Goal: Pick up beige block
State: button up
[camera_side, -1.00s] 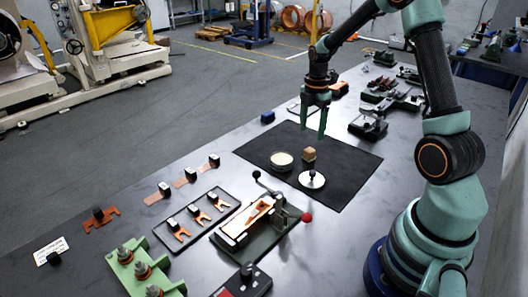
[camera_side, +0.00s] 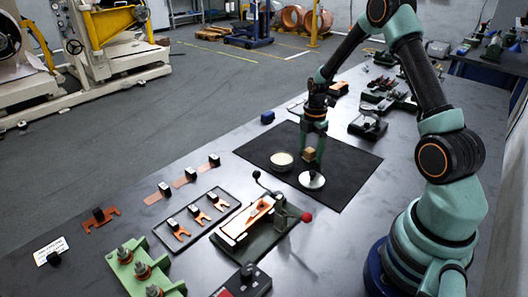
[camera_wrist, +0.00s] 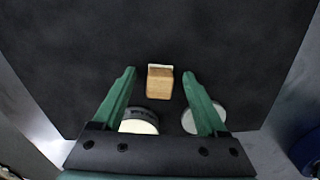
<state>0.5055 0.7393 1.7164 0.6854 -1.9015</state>
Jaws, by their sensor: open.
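The beige block (camera_side: 309,154) is a small tan cube on the black mat (camera_side: 352,166). In the wrist view the block (camera_wrist: 160,83) lies just beyond the fingertips, roughly centred between them. My gripper (camera_side: 311,156) has green fingers and is low over the mat at the block in the side view. In the wrist view my gripper (camera_wrist: 159,72) is open, with a finger to each side and nothing held. The lower faces of the block are partly hidden by a finger in the side view.
A round cream-topped dish (camera_side: 282,160) and a white disc with a dark knob (camera_side: 311,180) stand close to the block. A lever fixture (camera_side: 257,217) stands nearer. The mat's right part is clear.

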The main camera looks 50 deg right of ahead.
aim_at(311, 149)
grip_shut()
jog(key=shift+r, duration=0.1)
notch_tip(311, 149, up, 20)
dwell(0.5)
jog(key=c, duration=0.8)
grip_release()
jog(key=shift+c, duration=0.2)
grip_shut()
